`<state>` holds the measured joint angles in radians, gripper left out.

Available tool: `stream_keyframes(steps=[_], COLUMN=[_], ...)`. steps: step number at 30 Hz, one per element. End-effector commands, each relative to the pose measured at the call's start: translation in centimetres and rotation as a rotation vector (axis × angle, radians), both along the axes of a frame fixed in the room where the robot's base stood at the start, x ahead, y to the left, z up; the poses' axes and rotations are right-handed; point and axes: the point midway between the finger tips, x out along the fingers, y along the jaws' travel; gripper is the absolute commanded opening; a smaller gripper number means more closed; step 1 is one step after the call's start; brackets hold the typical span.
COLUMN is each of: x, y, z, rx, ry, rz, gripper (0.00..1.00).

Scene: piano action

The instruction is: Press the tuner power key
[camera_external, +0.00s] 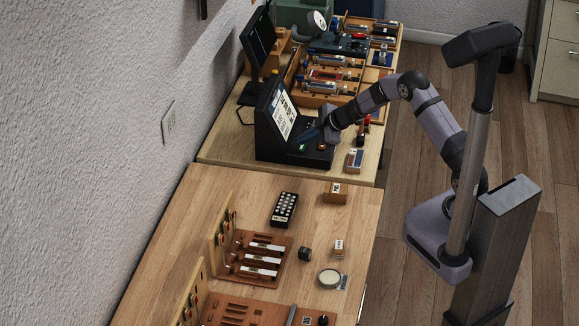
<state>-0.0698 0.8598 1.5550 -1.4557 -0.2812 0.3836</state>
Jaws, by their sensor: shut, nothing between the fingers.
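The tuner appears to be the black console (268,137) with a tilted, lit screen (283,112), standing on the far workbench against the wall side. Its low front deck carries small coloured keys, among them a green one (303,148) and an orange-red one (322,146). I cannot read which is the power key. My gripper (304,136) is shut and empty, pointing left and down over the deck, close to the screen's lower edge. The fingertips are small and dark here, and I cannot tell whether they touch a key.
A dark monitor (258,45) stands behind the console. Wooden trays of tools (330,75) fill the bench beyond. A small labelled block (355,160) sits near the bench's right edge. The nearer bench holds a black keypad-like box (285,209), a wooden box (335,193) and wooden racks (258,258).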

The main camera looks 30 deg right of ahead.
Motion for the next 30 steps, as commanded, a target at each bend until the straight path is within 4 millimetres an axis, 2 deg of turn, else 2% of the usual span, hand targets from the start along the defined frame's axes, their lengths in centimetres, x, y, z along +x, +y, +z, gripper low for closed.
stream_keyframes(steps=[8, 30], x=[0.0, 0.0], y=[0.0, 0.0], z=[0.5, 5.9], rx=[0.0, 0.001], ry=[0.0, 0.0], rz=[0.0, -0.001], gripper=[0.0, 0.0])
